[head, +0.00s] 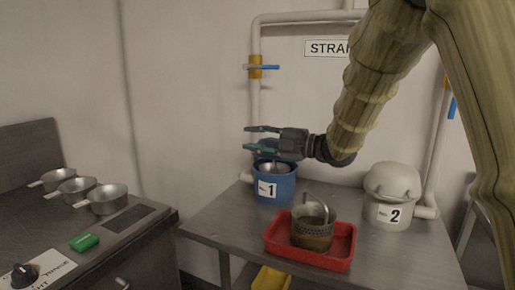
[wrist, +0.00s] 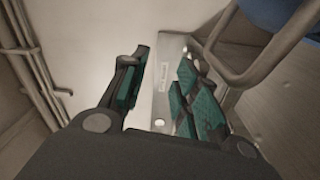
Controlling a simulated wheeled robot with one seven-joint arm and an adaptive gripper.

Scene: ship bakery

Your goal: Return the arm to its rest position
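My gripper (head: 254,139) is open and empty, reaching left from the end of my arm just above the blue pot marked 1 (head: 285,187). Something metallic shows at the pot's mouth, partly hidden by the gripper. A metal loop handle (wrist: 262,68) and a blue surface (wrist: 280,12) show at the right of the wrist view. My arm is raised and bent, coming down from the upper right.
A red tray (head: 285,256) holding a mesh basket (head: 311,237) sits at the table's front. A lidded white pot marked 2 (head: 389,212) stands right. Pipes (head: 257,100) run behind. The left counter holds metal pans (head: 107,201) and a green block (head: 84,242).

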